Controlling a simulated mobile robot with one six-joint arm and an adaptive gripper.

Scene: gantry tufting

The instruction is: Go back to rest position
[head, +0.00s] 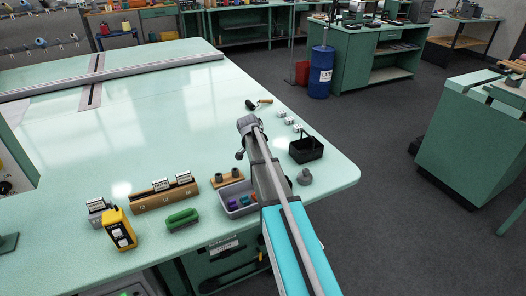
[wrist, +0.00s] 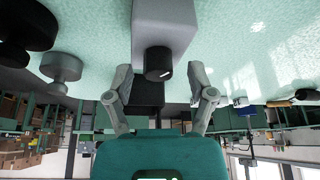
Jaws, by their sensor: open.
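In the wrist view my gripper (wrist: 160,78) is open, its two grey fingers spread wide on either side of the teal palm. Nothing is gripped. A pale grey block with a dark round end shows between and beyond the fingers; I cannot tell what it is or how far away. In the head view my arm reaches out over the right part of the pale green table (head: 150,120), above the grey bin and beside the black basket. The gripper itself cannot be made out clearly there.
Near the arm are a grey bin (head: 235,210), a black basket (head: 306,150), a grey knob-shaped piece (head: 304,177) and small white blocks (head: 290,121). A green brush (head: 182,219), yellow device (head: 119,230) and wooden rack (head: 164,196) stand left. The table's middle is clear.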

